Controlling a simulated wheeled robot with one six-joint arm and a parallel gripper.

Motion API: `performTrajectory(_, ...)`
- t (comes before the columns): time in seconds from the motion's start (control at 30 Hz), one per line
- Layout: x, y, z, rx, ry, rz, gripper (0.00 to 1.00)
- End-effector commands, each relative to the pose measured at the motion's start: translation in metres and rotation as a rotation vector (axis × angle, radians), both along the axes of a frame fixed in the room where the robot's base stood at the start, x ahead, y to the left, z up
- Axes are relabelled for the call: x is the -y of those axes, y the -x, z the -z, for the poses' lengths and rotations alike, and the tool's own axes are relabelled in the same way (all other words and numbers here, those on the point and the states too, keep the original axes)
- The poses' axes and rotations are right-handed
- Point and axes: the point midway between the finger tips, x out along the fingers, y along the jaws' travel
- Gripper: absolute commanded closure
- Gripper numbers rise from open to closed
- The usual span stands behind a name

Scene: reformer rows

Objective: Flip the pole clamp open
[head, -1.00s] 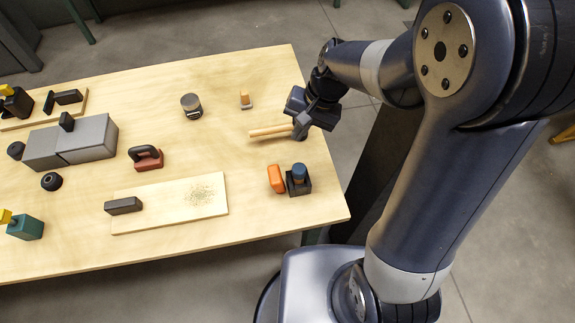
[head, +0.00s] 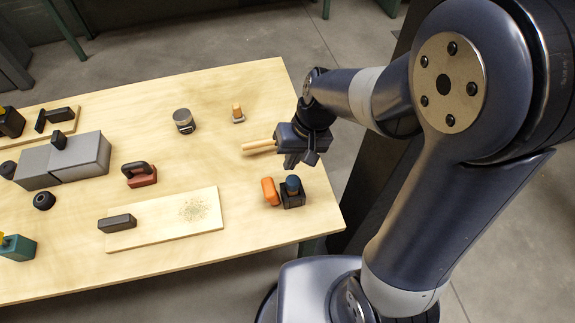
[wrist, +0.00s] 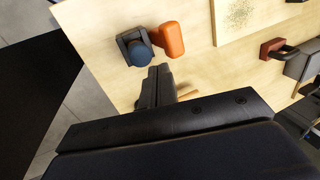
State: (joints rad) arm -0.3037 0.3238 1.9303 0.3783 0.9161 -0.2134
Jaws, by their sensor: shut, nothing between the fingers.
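What looks like the pole clamp is a black block with a blue round post (head: 292,185) and an orange rounded lever (head: 270,191) at its left, near the table's right front corner. In the wrist view the blue post (wrist: 140,53) and the orange lever (wrist: 170,40) are side by side at the top. My gripper (head: 290,164) is just behind the clamp in the head view, its fingers pointing down. In the wrist view its fingertips (wrist: 159,72) are together, empty, and just short of the post and lever. I see no clear contact.
Light wooden rods (head: 258,147) lie beside my gripper. A pale board (head: 165,232) bears a black block (head: 118,222) and specks. A red block with a black handle (head: 139,175) and a grey round can (head: 184,121) stand farther left. Table space between them is bare.

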Motion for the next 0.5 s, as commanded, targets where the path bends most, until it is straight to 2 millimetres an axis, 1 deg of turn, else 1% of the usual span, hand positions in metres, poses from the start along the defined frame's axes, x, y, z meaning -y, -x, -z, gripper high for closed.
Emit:
performTrajectory(0.03,-0.002,0.002,0.009,-0.005,0.001,-0.001,1.0)
performTrajectory(0.3,-0.015,0.006,0.053,-0.005,0.003,-0.002,1.0)
performTrajectory(0.5,-0.022,0.007,0.074,-0.002,0.001,0.0,1.0)
